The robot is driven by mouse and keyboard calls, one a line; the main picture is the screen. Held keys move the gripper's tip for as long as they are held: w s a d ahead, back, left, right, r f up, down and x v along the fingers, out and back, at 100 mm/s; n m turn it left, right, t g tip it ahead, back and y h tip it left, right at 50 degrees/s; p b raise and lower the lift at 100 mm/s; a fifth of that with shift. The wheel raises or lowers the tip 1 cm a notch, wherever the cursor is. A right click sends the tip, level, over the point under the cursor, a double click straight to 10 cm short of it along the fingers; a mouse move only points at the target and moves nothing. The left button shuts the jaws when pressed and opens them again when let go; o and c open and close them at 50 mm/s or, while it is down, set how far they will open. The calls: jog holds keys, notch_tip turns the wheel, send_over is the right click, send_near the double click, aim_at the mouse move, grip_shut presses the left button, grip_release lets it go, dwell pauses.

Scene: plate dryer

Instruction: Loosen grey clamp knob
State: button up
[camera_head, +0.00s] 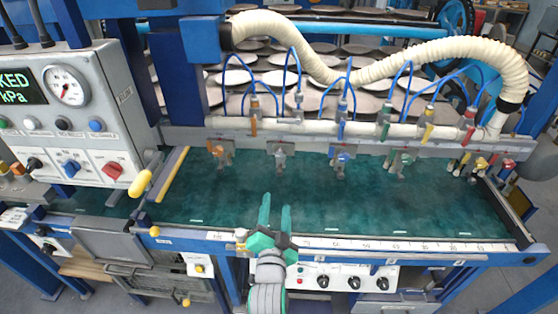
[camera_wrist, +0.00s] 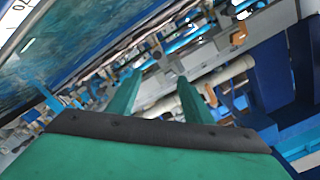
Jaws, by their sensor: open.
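The grey clamp knob (camera_head: 280,157) hangs under the long rail above the green bed, second from the left in the row of clamps. My gripper (camera_head: 276,203) has green fingers and is over the front part of the green bed, in front of the grey clamp and apart from it. The fingers are spread with nothing between them. In the wrist view my gripper (camera_wrist: 158,78) points toward the rail and clamps. I cannot tell for certain which small part there is the grey knob.
An orange clamp (camera_head: 220,153) is left of the grey one; blue (camera_head: 342,159) and green (camera_head: 403,160) clamps are to the right. Coloured valves and blue hoses stand above the rail (camera_head: 350,139). A yellow handle (camera_head: 141,184) sits at left. The green bed (camera_head: 390,205) is clear.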

jog(key=m, duration=0.1)
send_near(280, 156)
jog(key=s, duration=0.3)
jog(key=w, duration=1.1)
jog(key=shift+a+f, duration=0.1)
jog(key=c, duration=1.1)
jog(key=shift+o, duration=0.2)
